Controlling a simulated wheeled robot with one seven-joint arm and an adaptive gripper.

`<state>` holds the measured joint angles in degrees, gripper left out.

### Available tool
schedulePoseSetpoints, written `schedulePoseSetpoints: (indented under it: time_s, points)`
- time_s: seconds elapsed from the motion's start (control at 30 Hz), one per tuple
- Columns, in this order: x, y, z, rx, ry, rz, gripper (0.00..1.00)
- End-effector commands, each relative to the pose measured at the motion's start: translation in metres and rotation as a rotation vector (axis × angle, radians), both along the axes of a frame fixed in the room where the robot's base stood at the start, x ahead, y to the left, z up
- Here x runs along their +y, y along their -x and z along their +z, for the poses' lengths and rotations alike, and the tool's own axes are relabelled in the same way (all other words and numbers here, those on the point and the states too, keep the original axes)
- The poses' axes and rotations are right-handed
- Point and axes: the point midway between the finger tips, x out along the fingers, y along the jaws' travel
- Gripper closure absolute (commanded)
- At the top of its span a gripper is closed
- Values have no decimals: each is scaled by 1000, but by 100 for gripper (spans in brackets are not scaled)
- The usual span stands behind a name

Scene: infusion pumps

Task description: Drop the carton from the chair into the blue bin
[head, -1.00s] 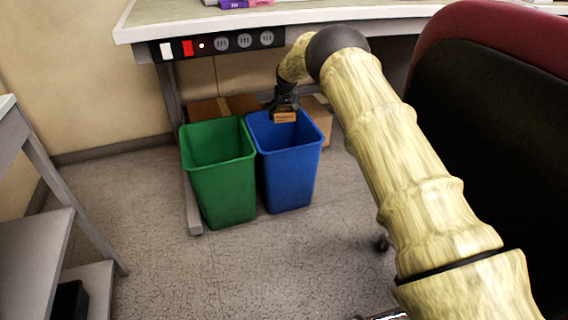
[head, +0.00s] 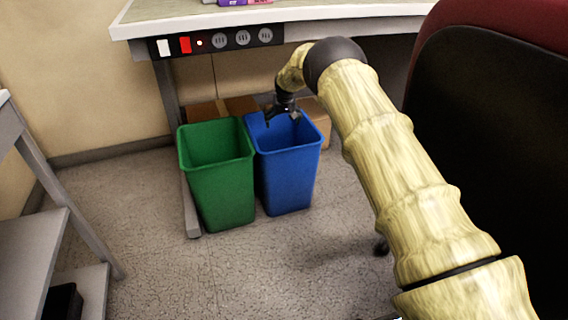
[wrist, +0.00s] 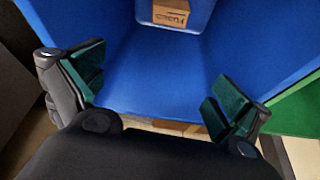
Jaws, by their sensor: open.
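The blue bin (head: 288,175) stands on the floor under the desk edge, its top open. My gripper (head: 283,115) is over the bin's mouth, pointing down, with its fingers spread and nothing between them. In the wrist view my gripper (wrist: 155,87) shows two parted fingers with green pads. The small brown carton (wrist: 171,13), with dark print, shows inside the blue bin (wrist: 150,75), apart from the fingers. I cannot tell whether it rests on the bottom or is still falling. In the head view the carton is hidden. The chair (head: 490,140), black with a red edge, fills the right side.
A green bin (head: 220,180) stands close against the blue bin's left side. Brown cardboard boxes (head: 318,118) sit behind the bins. The desk (head: 320,14) with its socket strip (head: 215,41) is above. A grey shelf unit (head: 40,235) is at left. Floor in front is clear.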

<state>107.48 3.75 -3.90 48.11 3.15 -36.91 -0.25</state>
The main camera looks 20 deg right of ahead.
Motion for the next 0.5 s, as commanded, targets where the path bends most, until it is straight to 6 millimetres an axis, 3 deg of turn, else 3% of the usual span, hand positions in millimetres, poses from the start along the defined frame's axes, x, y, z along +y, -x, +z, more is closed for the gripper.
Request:
schedulePoseSetpoints:
  time_s: [0.27,0.5]
  points:
    - [0,1,4,-1,0,0,0]
    - [1,10,27,0,0,0,0]
